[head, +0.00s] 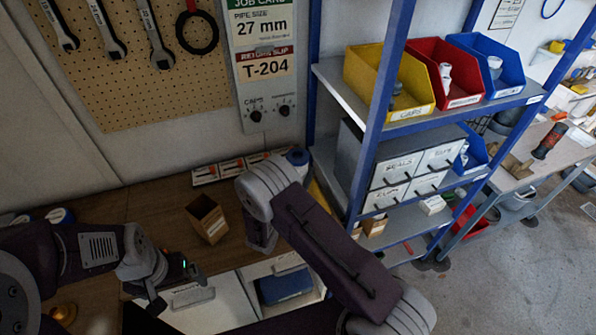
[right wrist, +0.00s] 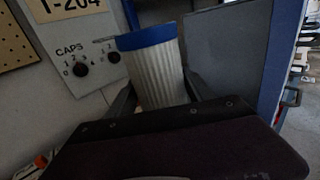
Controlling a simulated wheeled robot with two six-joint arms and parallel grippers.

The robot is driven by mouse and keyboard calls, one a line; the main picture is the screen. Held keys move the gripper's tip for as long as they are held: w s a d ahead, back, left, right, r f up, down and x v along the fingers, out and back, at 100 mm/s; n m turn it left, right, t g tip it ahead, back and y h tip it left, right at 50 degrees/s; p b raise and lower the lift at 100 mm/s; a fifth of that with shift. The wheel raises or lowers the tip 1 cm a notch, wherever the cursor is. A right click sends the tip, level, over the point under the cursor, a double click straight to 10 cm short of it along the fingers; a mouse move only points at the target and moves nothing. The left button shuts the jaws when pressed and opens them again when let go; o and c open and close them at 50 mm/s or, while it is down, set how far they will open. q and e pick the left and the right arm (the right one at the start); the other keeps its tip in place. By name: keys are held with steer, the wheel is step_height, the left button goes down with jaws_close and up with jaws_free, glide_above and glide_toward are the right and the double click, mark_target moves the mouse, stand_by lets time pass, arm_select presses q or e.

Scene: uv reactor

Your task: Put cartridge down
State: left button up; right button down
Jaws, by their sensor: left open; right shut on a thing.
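The cartridge (right wrist: 158,75) is a white ribbed cylinder with a blue band at its top end. In the right wrist view it stands nearly upright between the fingers of my right gripper (right wrist: 160,95), which is shut on it. Its lower end is hidden behind the gripper body. In the head view a blue round end (head: 297,157) shows just past my right arm, which hides the right gripper. My left gripper (head: 178,287) is open and empty above the front of the bench, near an open drawer.
A wooden workbench (head: 130,205) carries an open cardboard box (head: 207,219) and small cartons (head: 232,167) along the wall. A blue-framed shelf (head: 376,110) with coloured bins stands close on the right. The panel with knobs (head: 268,100) hangs above the bench.

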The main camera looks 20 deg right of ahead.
steer(key=shift+f, duration=0.4)
steer(key=c, duration=0.8)
jaws_free()
steer(key=shift+f, duration=0.1)
steer(key=o, duration=0.4)
